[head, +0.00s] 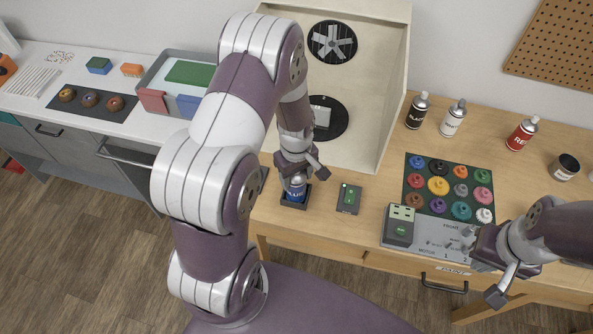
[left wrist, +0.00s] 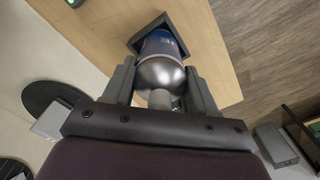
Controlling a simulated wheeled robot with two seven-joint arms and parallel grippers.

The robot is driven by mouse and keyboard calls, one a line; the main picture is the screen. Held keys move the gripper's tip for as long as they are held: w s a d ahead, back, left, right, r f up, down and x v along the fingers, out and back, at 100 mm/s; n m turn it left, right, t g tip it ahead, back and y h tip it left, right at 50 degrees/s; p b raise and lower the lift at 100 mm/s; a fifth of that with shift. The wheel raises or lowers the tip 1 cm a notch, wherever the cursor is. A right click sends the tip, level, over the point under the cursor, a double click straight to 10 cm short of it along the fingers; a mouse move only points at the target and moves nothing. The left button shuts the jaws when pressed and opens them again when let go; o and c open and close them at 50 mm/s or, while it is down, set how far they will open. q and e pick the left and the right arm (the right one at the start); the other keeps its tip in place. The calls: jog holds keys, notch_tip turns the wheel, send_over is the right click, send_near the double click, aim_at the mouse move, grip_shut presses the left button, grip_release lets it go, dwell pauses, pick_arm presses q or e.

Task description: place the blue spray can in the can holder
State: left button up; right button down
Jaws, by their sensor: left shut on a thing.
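The blue spray can (head: 296,191) stands upright with its lower part inside the dark square can holder (head: 294,205) near the table's front edge. In the left wrist view the can (left wrist: 161,68) shows its silver domed top, and the holder (left wrist: 182,34) frames its far end. My left gripper (head: 299,174) is shut on the can from above; its fingers (left wrist: 161,93) lie on either side of the top. How deep the can sits is hidden. My right gripper (head: 487,281) is at the lower right, away from the can; its fingertips are not clear.
A small dark box with a green light (head: 348,198) stands just right of the holder. A spray booth (head: 391,100) with fans rises behind. Black (head: 417,110), white (head: 453,118) and red (head: 522,134) cans stand at back right, behind a paint rack (head: 412,172).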

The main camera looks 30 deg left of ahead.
pick_arm(q)
jog(key=shift+w+a+f, duration=0.1)
jog(key=shift+f, duration=0.05)
jog(key=o, duration=1.5)
notch_tip(320, 180, up, 12)
jog(key=b, duration=0.2)
jog(key=shift+b, duration=0.4)
jog(key=s+d+m+t, duration=0.1)
jog(key=s+d+m, duration=0.4)
jog(key=s+m, duration=0.4)
jog(key=r+m, duration=0.1)
jog(key=m, duration=0.2)
jog(key=shift+d, duration=0.2)
